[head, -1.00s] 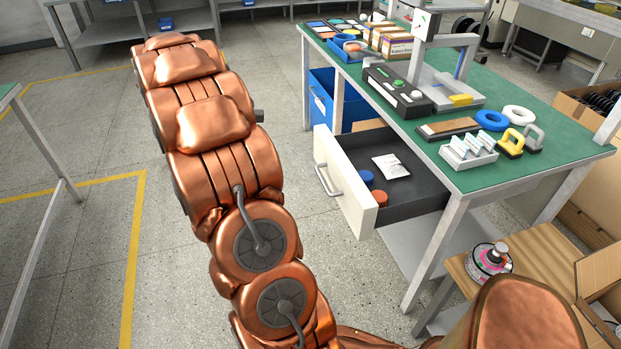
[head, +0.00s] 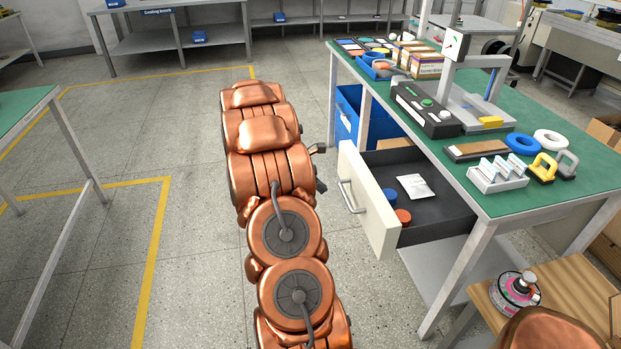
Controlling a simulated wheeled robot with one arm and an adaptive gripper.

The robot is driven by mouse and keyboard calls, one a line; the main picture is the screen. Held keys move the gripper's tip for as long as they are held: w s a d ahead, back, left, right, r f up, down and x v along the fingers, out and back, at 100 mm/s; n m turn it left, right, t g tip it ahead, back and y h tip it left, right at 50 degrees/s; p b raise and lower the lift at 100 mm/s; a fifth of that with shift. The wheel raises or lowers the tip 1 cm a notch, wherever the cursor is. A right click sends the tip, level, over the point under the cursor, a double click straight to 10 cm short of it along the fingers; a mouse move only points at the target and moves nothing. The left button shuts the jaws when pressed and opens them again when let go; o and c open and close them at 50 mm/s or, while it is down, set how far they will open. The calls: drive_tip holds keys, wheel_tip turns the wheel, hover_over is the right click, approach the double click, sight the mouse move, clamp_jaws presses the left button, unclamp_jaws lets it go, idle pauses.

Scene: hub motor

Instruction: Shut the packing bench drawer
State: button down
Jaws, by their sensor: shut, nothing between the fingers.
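The packing bench drawer stands open, pulled out from under the green-topped bench (head: 560,190) in the head view. Its pale front (head: 370,205) with a grey bar handle (head: 350,196) faces left. The dark tray (head: 440,212) holds a white packet (head: 416,187), a blue round piece (head: 389,196) and an orange round piece (head: 403,216). My copper arm stands left of the drawer. My gripper (head: 318,148) shows only as a small dark tip past the arm's right side, apart from the drawer front and handle. It is shut and empty; the rest is hidden behind the arm.
A blue bin (head: 347,115) sits under the bench behind the drawer. A wooden surface with a spool (head: 517,288) is at the lower right. Another green table (head: 25,110) is at the left. The floor between is clear.

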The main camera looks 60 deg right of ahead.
drive_tip(key=shift+s+d+f, duration=0.4)
drive_tip(key=shift+s+d, duration=0.4)
drive_tip(key=shift+s, duration=0.05)
drive_tip(key=shift+s+d+f, duration=0.4)
drive_tip(key=shift+s+d, duration=0.35)
drive_tip(key=shift+s, duration=0.05)
